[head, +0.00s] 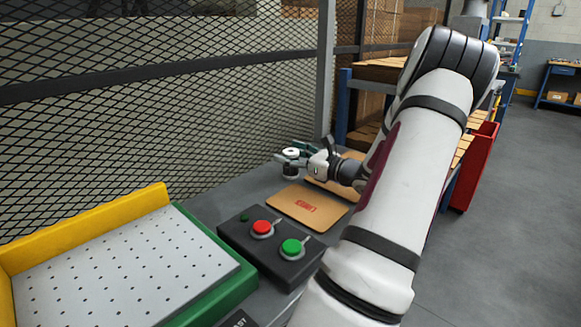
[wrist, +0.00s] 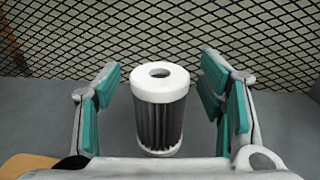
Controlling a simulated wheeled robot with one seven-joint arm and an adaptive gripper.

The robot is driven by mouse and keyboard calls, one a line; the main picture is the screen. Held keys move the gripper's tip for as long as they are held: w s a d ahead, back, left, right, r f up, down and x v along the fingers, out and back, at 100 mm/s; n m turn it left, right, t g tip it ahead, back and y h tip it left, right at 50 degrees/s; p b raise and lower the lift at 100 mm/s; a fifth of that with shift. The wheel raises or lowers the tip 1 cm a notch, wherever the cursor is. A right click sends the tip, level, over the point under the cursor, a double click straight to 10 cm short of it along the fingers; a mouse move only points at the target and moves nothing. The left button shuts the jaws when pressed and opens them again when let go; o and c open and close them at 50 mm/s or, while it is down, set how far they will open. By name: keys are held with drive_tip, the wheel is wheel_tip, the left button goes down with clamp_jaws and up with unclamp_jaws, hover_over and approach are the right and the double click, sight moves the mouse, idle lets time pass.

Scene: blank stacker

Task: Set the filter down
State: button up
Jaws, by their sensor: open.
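The filter (wrist: 160,118) is a grey pleated cylinder with a white cap that has a round hole. It stands upright on the grey surface in the wrist view, between the two teal-padded fingers of my gripper (wrist: 165,100). The fingers are spread, with a visible gap on each side of the filter. In the head view the filter (head: 290,163) is small and sits at the far part of the bench, at my gripper (head: 305,155). My arm hides part of the bench to the right.
A black button box (head: 272,248) with red and green buttons stands on the grey bench. Behind it lies a tan board (head: 290,201) with red lettering. A perforated plate (head: 120,275) with yellow and green edges is at left. A mesh fence (head: 200,120) runs behind.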

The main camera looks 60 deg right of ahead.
drive_tip(key=c, duration=1.5)
drive_tip(key=shift+r+p, duration=0.35)
drive_tip(key=shift+r, duration=0.5)
wheel_tip(320, 180, up, 2)
drive_tip(key=shift+r+p, duration=0.2)
drive_tip(key=shift+p, duration=0.35)
drive_tip(key=s+a, duration=0.3)
drive_tip(key=s, duration=0.1)
drive_tip(key=s+a+p, duration=0.1)
drive_tip(key=s+a, duration=0.3)
drive_tip(key=s+a+r+p, duration=0.1)
drive_tip(key=s+a, duration=0.2)
drive_tip(key=s, duration=0.1)
drive_tip(key=shift+s+a, duration=0.15)
